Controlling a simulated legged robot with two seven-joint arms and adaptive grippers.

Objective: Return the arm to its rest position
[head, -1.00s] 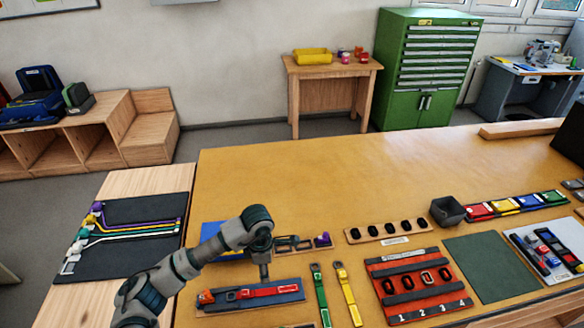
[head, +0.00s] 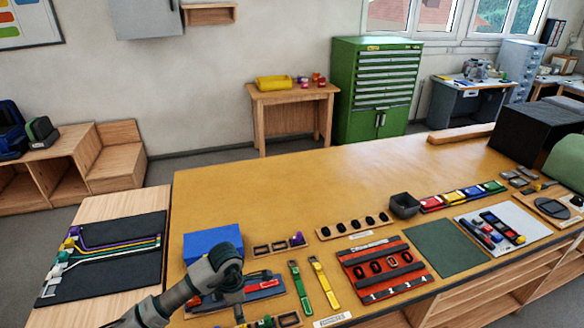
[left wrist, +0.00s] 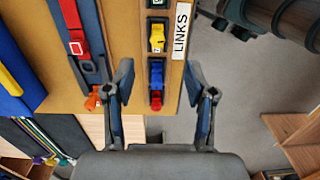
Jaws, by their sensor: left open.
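My left arm comes in at the bottom left of the head view, over the near-left part of the bench. Its gripper (head: 239,312) points down near the front edge, with its fingertips hard to make out there. In the left wrist view the two fingers of the left gripper (left wrist: 160,78) stand wide apart with nothing held. Between and beyond them is a wooden strip labelled LINKS (left wrist: 172,75) with small yellow, blue and red pieces. A red strap on a dark blue tray (left wrist: 80,45) lies to its left. My right gripper is not in view.
The yellow-brown bench top (head: 280,185) is clear toward the back. A blue box (head: 213,243), green strap (head: 301,288), yellow strap (head: 324,284) and red numbered tray (head: 385,285) lie near the arm. A dark mat with coloured cords (head: 105,262) is at left.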

